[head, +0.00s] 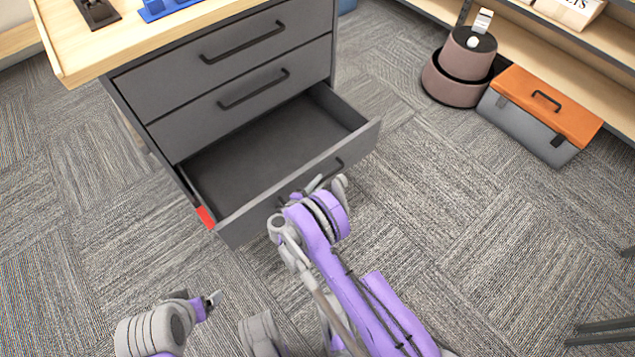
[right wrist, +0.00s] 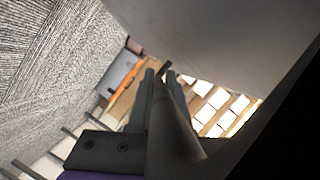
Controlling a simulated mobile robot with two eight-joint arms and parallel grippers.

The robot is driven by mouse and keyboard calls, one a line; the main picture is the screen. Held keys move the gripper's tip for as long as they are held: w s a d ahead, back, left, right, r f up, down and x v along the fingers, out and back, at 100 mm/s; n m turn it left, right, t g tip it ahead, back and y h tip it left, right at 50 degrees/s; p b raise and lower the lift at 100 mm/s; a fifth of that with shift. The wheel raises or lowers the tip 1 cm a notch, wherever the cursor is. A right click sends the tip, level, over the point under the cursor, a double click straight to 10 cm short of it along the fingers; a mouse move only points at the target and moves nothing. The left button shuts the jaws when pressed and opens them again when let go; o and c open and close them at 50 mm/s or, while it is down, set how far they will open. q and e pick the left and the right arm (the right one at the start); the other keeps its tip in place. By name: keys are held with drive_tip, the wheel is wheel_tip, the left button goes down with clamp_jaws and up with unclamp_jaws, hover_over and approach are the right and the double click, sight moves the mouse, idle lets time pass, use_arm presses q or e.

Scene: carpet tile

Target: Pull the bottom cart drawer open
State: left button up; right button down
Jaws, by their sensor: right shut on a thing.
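The grey cart (head: 225,75) stands at the upper left in the head view, with its bottom drawer (head: 265,150) pulled well out. The drawer's inside looks empty. My right gripper (head: 318,185) is at the drawer's front, shut on its dark bar handle (head: 330,170), most of which the gripper hides. In the right wrist view the gripper fingers (right wrist: 165,95) reach along the drawer front (right wrist: 215,35). My left gripper (head: 212,300) is low at the left, over the carpet and apart from the cart; its jaws are too small to judge.
The two upper drawers (head: 245,45) are shut. A red piece (head: 205,217) shows at the cart's lower corner. An orange-lidded toolbox (head: 545,110) and a round brownish bin (head: 462,70) stand by a wooden shelf at the right. Carpet between them and the drawer is clear.

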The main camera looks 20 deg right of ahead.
drive_tip(key=shift+s, duration=0.1)
idle(0.3)
drive_tip(key=c, duration=0.8)
unclamp_jaws()
drive_tip(key=shift+c, duration=0.2)
drive_tip(key=shift+a, duration=0.1)
drive_tip(key=p+v, duration=0.2)
drive_tip(key=v, duration=0.8)
drive_tip(key=shift+s+a, duration=0.25)
drive_tip(key=shift+r, duration=0.15)
